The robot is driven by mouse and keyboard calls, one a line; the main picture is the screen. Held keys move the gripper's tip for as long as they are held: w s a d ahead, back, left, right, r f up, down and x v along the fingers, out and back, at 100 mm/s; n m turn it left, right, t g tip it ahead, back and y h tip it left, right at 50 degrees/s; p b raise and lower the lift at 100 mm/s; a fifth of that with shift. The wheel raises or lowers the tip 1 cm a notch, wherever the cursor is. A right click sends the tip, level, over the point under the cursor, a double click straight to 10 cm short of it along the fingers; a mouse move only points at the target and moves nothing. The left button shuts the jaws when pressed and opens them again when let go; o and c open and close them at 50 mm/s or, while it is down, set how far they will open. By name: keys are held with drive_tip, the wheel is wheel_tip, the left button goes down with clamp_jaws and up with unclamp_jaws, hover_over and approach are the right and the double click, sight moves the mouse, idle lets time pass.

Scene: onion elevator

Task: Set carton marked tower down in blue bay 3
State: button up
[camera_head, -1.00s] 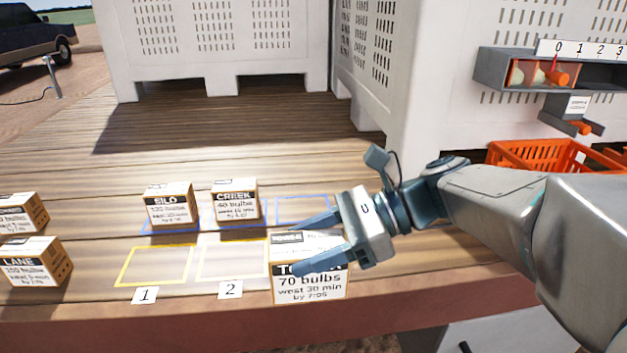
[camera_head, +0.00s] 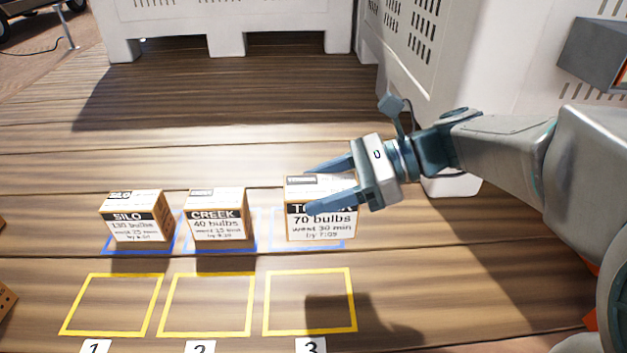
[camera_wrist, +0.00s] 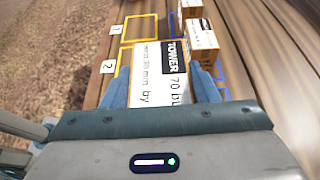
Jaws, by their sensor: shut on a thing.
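The carton marked TOWER (camera_head: 322,226) is a brown box with a white label, upright between the fingers of my gripper (camera_head: 330,184). My gripper is shut on it from the right. In the head view the carton overlaps blue bay 3 (camera_head: 340,243), whose outline shows partly around its lower edge. Its shadow falls apart from it, in yellow bay 3, so it appears to be held above the boards. In the wrist view the TOWER carton (camera_wrist: 160,80) fills the space between the fingers, its underside hidden.
The SILO carton (camera_head: 137,219) and the CREEK carton (camera_head: 216,217) stand in the blue bays to the left. Yellow bay 1 (camera_head: 112,274), yellow bay 2 (camera_head: 210,274) and yellow bay 3 (camera_head: 310,270) in front are empty. A white crate (camera_head: 410,50) stands behind.

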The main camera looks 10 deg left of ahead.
drive_tip(key=shift+w+a+f+p, duration=0.15)
drive_tip(key=shift+w+a+f, duration=0.65)
drive_tip(key=shift+w+f, duration=0.7)
drive_tip(key=shift+w+a+f+p, duration=0.2)
drive_tip(key=shift+w+a+f, duration=0.55)
drive_tip(key=shift+w+f, duration=0.75)
drive_tip(key=shift+w+a+f+p, duration=0.15)
drive_tip(key=shift+w+a+f, duration=0.85)
drive_tip(key=shift+f, duration=0.85)
drive_tip(key=shift+w+d, duration=0.15)
drive_tip(key=shift+d, duration=0.05)
drive_tip(key=shift+f, duration=0.2)
drive_tip(key=o, duration=1.3)
drive_tip(key=shift+r, duration=0.1)
